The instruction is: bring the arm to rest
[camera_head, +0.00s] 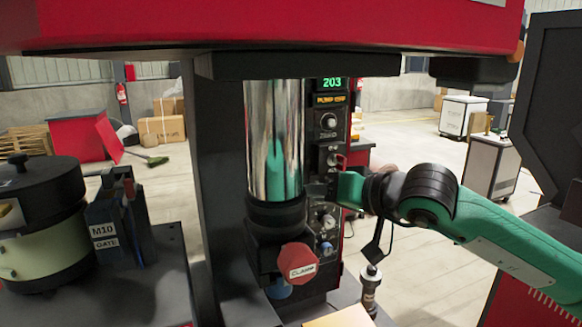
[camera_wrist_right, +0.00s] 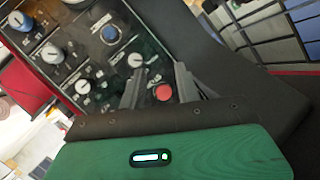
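My right arm (camera_head: 500,245), green with black joints, reaches in from the right in the head view. Its gripper (camera_head: 322,189) is beside the black control panel (camera_head: 335,135), right of the chrome cylinder (camera_head: 274,140). The fingertips are small and dark there. In the right wrist view the two grey fingers of the right gripper (camera_wrist_right: 161,80) stand apart with nothing held between them. A red button (camera_wrist_right: 162,92) on the panel shows in the gap; I cannot tell whether the fingers touch the panel. My left gripper is not in view.
A red octagonal CLAMP knob (camera_head: 298,263) sits below the cylinder. A red machine housing (camera_head: 270,25) hangs overhead. A round feeder (camera_head: 40,225) and an M10 gate block (camera_head: 115,230) stand at left. A dark panel (camera_head: 550,110) stands at far right.

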